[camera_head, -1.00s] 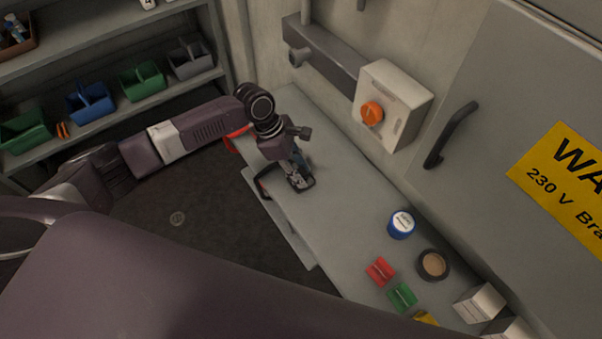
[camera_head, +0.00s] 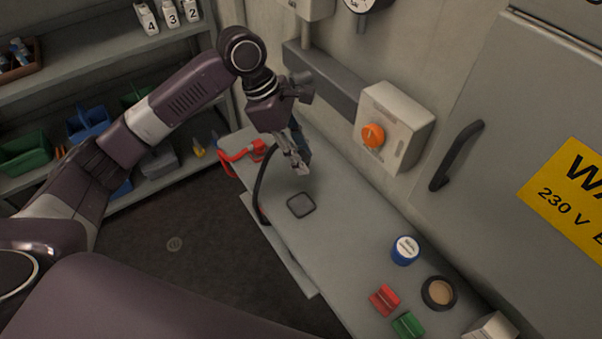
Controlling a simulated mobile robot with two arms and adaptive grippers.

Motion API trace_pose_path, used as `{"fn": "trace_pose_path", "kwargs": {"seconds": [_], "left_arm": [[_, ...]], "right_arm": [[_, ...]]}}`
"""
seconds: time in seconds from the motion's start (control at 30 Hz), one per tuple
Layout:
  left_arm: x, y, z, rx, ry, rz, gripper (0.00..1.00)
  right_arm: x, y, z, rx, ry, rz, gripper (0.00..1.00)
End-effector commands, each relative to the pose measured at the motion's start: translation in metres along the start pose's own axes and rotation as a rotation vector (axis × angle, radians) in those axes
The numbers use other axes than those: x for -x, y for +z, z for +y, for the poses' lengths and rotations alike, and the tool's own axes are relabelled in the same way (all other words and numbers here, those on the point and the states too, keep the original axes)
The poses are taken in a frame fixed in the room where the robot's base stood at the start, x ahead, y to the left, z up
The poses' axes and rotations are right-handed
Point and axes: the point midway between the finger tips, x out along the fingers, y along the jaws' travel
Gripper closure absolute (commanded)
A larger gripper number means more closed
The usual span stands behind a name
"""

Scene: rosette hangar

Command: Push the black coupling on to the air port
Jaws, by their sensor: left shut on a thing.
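My left gripper (camera_head: 300,163) is raised above the grey bench, its fingers pointing down. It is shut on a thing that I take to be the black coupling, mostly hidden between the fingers. A black hose (camera_head: 259,190) curves from beside the gripper down to the bench's left edge. A dark square pad (camera_head: 301,205) lies bare on the bench just below the gripper. The air port is not visible; my arm covers part of the grey wall rail (camera_head: 336,82). My right gripper is not in view.
A red hose with a red fitting (camera_head: 258,147) lies at the bench's far end. A switch box with an orange knob (camera_head: 373,135) juts from the wall on the right. A blue tin (camera_head: 405,250), red block (camera_head: 384,300) and green block (camera_head: 407,325) stand nearer.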

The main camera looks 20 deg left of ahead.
Motion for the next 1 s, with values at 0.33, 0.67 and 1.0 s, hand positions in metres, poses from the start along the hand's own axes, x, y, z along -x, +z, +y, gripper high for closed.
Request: {"fn": "trace_pose_path", "kwargs": {"seconds": [0.33, 0.67, 1.0], "left_arm": [[0.032, 0.013, 0.000, 0.000, 0.001, 0.000, 0.93], [0.034, 0.014, 0.000, 0.000, 0.000, -0.001, 0.93], [0.028, 0.010, -0.011, -0.117, -0.063, -0.010, 0.93]], "right_arm": [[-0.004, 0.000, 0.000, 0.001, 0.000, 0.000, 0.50], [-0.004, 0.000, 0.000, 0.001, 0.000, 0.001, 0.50], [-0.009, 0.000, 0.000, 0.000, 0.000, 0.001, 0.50]]}}
